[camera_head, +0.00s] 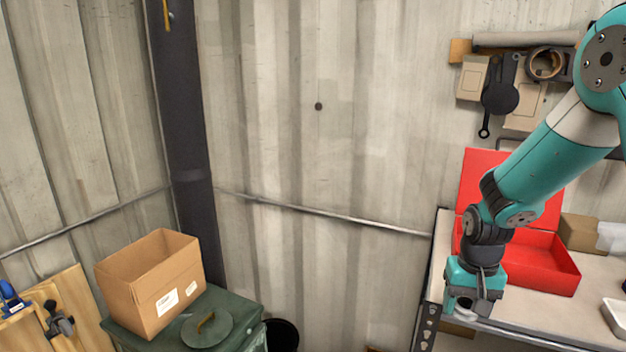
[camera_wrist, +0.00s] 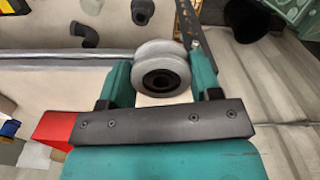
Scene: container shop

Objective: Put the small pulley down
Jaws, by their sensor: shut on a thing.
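The small pulley (camera_wrist: 160,50) is a grey grooved wheel with a dark hub and hole. In the wrist view it sits between the two teal fingers of my gripper (camera_wrist: 160,77), which is shut on it. In the head view my gripper (camera_head: 472,303) points down at the front left corner of the workbench (camera_head: 530,325). The pulley cannot be made out clearly there, as the gripper hides most of it.
An open red box (camera_head: 535,262) stands on the bench behind my gripper, beside a small cardboard box (camera_head: 580,232) and a white tray (camera_head: 616,314). At left, an open cardboard box (camera_head: 150,285) stands on a green chest (camera_head: 235,310), near a black bucket (camera_head: 283,336).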

